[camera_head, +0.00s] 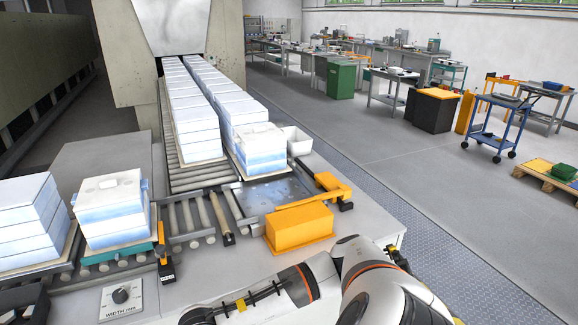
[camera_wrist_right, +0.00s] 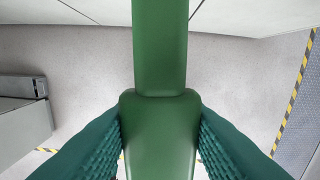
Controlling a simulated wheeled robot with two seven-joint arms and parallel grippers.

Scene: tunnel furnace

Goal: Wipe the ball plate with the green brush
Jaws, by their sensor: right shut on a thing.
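The ball plate (camera_head: 268,193) is the flat blue-grey metal plate between the rollers and the yellow housing in the head view. Nothing lies on its visible part. My right gripper (camera_wrist_right: 160,142) is shut on the green brush (camera_wrist_right: 160,45) in the right wrist view, its teal ridged fingers on both sides of the brush. The brush's bristles are not visible. The head view shows my arm links at the bottom centre, but neither the brush nor the right gripper. My left gripper is in neither view.
A yellow housing (camera_head: 300,228) with a yellow arm borders the plate. A stack of white-blue blocks (camera_head: 259,148) stands just behind it, with a white bin (camera_head: 298,141) beside that. Another stack (camera_head: 110,208) sits at left. Rollers (camera_head: 190,216) lie left of the plate.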

